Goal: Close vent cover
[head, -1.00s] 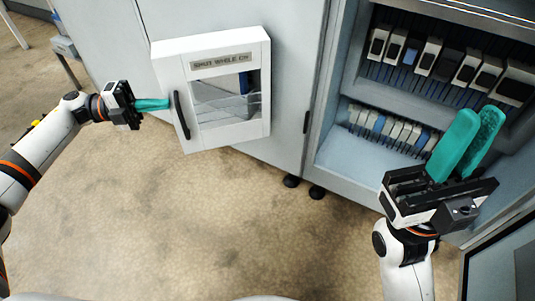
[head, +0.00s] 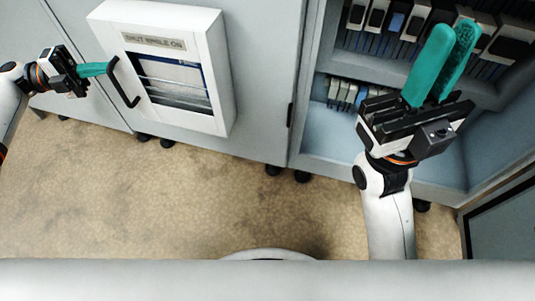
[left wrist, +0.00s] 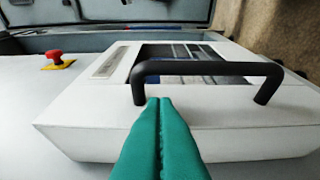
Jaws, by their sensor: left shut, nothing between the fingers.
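The vent cover (head: 213,70) is a white framed box with a window, a "SHUT WHILE ON" label and a black bar handle (head: 122,84), on the front of a grey cabinet. It looks shut against its housing, though a small gap could not be told. My left gripper (head: 108,68) is shut and empty, with its teal fingertips at the handle. In the left wrist view the fingertips (left wrist: 159,103) are at the near end of the handle (left wrist: 205,68); I cannot tell whether they touch. My right gripper (head: 448,45) has its two teal fingers slightly apart, empty, in front of the open cabinet.
An open cabinet bay (head: 310,120) with rows of modules (head: 415,25) is behind my right gripper. A red knob (left wrist: 56,58) on a yellow base shows in the left wrist view. The floor (head: 190,200) in front is clear.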

